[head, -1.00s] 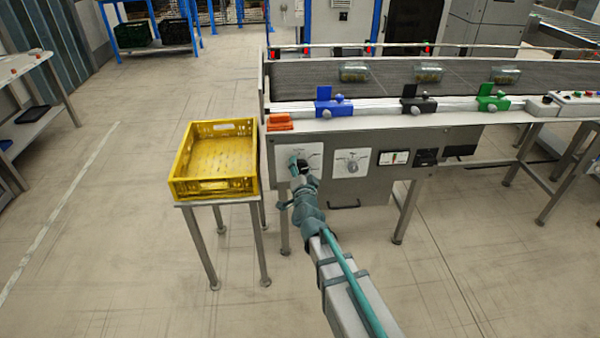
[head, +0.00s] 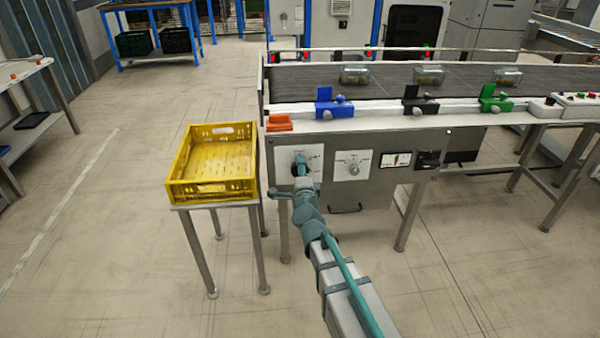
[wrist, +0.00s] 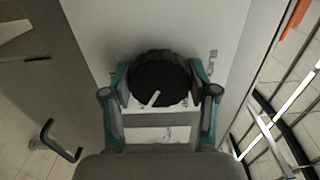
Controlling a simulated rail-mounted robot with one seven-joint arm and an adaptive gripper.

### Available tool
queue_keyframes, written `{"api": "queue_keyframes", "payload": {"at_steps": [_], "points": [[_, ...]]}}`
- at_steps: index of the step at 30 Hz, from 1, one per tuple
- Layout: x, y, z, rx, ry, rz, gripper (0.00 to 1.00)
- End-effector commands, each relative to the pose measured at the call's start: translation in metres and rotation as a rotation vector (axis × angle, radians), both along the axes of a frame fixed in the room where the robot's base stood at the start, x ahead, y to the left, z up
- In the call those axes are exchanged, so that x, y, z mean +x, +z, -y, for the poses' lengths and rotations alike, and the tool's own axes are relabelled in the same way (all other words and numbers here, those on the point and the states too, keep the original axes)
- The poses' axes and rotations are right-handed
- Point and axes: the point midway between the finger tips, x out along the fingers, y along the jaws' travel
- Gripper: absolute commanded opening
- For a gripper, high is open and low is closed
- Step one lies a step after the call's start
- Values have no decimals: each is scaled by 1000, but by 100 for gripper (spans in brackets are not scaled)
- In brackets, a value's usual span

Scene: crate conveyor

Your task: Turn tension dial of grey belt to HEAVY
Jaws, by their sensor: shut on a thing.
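The grey belt (head: 385,85) runs along the top of the conveyor, with a grey control panel below its front edge. A black round dial (wrist: 160,78) with a pale pointer mark sits on a white plate (wrist: 175,135); the mark points down and slightly left in the wrist view. My gripper (wrist: 160,88) is shut on this dial, one teal-and-grey finger on each side. In the head view my gripper (head: 301,168) is at the left plate of the panel and hides much of the dial. The lettering on the plate cannot be read.
A second plate with a dial (head: 353,166) is just right of my gripper. A yellow crate (head: 185,192) stands on a small table to the left. A black handle (wrist: 62,140) sticks out below the panel.

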Motion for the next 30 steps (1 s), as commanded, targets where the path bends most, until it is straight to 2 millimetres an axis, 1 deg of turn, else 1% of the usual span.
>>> {"api": "queue_keyframes", "payload": {"at_steps": [5, 17, 18, 20, 21, 22, 30], "points": [[0, -1, 0, 29, 0, -5, 24], [0, 0, 0, 32, 0, -7, 24], [0, 0, 0, 31, 0, -6, 66], [0, 0, 0, 32, 0, -6, 76], [0, 0, 0, 32, 0, -6, 82], [0, 0, 0, 32, 0, -6, 85], [0, 0, 0, 32, 0, -6, 85]]}}
